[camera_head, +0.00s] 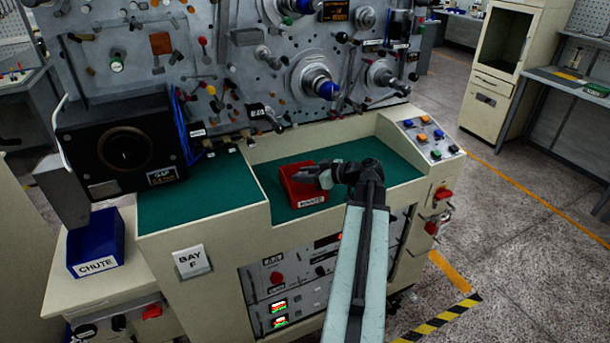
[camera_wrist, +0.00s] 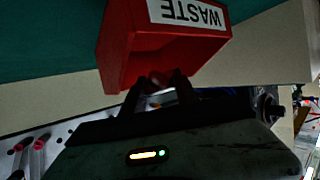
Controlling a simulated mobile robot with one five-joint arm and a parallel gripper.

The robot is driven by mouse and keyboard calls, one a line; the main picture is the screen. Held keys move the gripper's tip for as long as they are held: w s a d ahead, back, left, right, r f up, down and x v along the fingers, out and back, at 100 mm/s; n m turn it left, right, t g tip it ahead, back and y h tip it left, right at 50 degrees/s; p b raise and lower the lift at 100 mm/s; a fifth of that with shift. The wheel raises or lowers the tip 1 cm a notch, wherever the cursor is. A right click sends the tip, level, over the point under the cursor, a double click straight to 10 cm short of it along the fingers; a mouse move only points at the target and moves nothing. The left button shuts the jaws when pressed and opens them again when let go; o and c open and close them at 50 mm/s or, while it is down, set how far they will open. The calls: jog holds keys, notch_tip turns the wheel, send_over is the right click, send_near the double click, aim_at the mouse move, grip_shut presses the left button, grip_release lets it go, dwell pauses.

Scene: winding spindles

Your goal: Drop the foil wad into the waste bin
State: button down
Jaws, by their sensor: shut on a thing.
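The red waste bin (camera_head: 290,180) sits on the green worktop of the machine. In the wrist view the bin (camera_wrist: 210,49) shows with its WASTE label upside down. My gripper (camera_head: 317,177) reaches over the bin in the head view. In the wrist view my gripper's dark fingers (camera_wrist: 157,86) point at the bin's opening, closed around a small, dim greyish lump (camera_wrist: 160,97), which looks like the foil wad. The wad is mostly hidden by the fingers, and I cannot make it out in the head view.
A blue bin labelled CHUTE (camera_head: 96,243) stands on a lower ledge at left. A black box with a round opening (camera_head: 125,150) stands left on the worktop. A button panel (camera_head: 425,133) is at right. The spindle panel (camera_head: 230,60) rises behind. Green worktop is clear left of the bin.

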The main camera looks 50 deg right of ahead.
jog(key=c, duration=0.9)
grip_release()
jog(key=shift+o, duration=0.2)
jog(key=p+v, duration=0.1)
jog(key=v, duration=0.2)
jog(key=p+v, duration=0.2)
jog(key=v, duration=0.1)
jog(key=shift+s+r, duration=0.2)
jog(key=shift+r, duration=0.15)
jog(key=shift+s+d+r, duration=0.1)
jog(key=shift+s+d, duration=0.05)
jog(key=shift+s, duration=0.4)
